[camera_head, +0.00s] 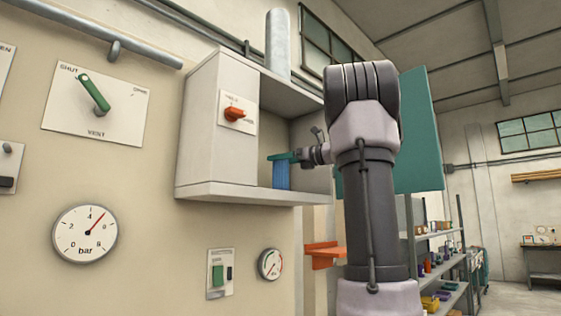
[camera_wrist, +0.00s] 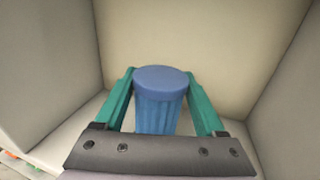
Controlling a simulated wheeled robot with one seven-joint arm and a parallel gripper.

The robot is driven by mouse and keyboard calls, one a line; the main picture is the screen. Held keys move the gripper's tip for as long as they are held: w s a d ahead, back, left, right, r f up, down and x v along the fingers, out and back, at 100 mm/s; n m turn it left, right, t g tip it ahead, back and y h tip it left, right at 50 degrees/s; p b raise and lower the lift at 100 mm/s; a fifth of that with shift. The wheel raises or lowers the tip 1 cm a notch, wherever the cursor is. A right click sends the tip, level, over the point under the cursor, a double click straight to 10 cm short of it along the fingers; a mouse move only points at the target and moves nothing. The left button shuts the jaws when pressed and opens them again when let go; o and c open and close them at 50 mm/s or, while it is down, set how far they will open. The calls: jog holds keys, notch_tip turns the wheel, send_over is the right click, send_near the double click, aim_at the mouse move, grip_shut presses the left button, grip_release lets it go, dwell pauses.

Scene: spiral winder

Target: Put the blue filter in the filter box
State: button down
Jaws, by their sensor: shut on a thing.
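The blue filter (camera_head: 282,175) is a ribbed cylinder, upright inside the open filter box (camera_head: 222,125), a pale cabinet on the wall. My gripper (camera_head: 284,157) reaches into the box from the right and is shut on the filter near its top. In the wrist view the blue filter (camera_wrist: 160,95) stands between the two green fingers of my gripper (camera_wrist: 160,100), with the box's walls (camera_wrist: 200,40) around it. The filter's lower end is close to the box floor (camera_head: 250,194); I cannot tell whether it touches.
A teal door panel (camera_head: 420,130) stands right of my arm. An orange bracket shelf (camera_head: 325,252) is below the box. A green vent lever (camera_head: 94,92) and a gauge (camera_head: 85,233) are on the left wall.

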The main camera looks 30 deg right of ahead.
jog(key=shift+f, duration=0.15)
grip_release()
jog(key=v, duration=1.2)
jog(key=shift+s, duration=0.15)
